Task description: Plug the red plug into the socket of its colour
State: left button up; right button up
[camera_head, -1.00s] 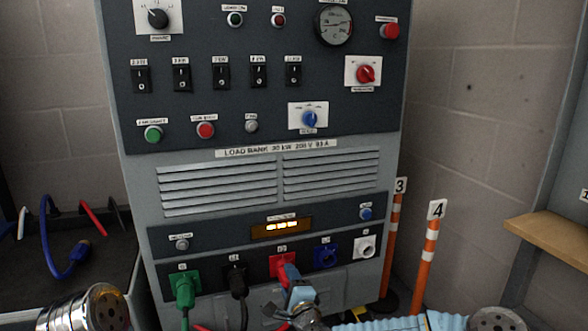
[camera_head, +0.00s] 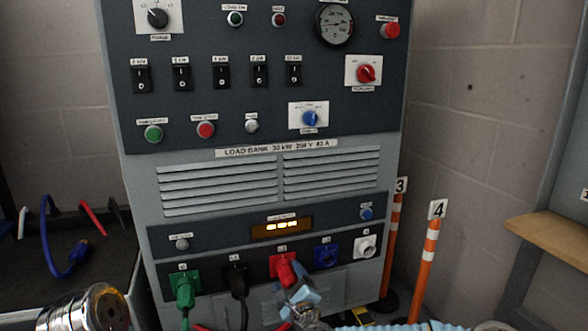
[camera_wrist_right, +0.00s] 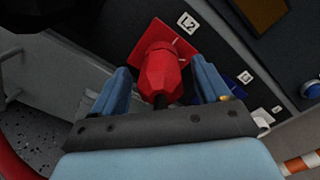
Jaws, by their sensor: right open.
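The red plug (camera_head: 285,272) sits in the red socket (camera_head: 273,261) on the panel's bottom row, beside an L2 label. In the right wrist view the red plug (camera_wrist_right: 162,75) meets the red socket plate (camera_wrist_right: 183,45), its cable end toward me. My right gripper (camera_head: 300,295) is open just in front of and below the plug. In the right wrist view its blue fingers (camera_wrist_right: 161,72) stand apart on either side of the plug's rear, with gaps showing. The contact faces inside the socket are hidden.
A green plug (camera_head: 184,288) and a black plug (camera_head: 238,281) sit in sockets to the left. A blue socket (camera_head: 326,256) and a white socket (camera_head: 365,246) are to the right, empty. A blue cable plug (camera_head: 72,257) lies on the left shelf. Orange posts (camera_head: 428,250) stand right of the cabinet.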

jog(key=shift+s+r, duration=0.3)
jog(key=shift+s, duration=0.05)
jog(key=shift+f+v, duration=0.15)
jog(key=shift+v, duration=0.8)
jog(key=shift+f+v, duration=0.1)
jog(key=shift+v, duration=0.8)
jog(key=shift+d, duration=0.25)
jog(key=shift+s, duration=0.15)
jog(key=p+v, duration=1)
jog(key=v, duration=0.3)
jog(key=shift+s, duration=0.25)
jog(key=shift+f, duration=0.1)
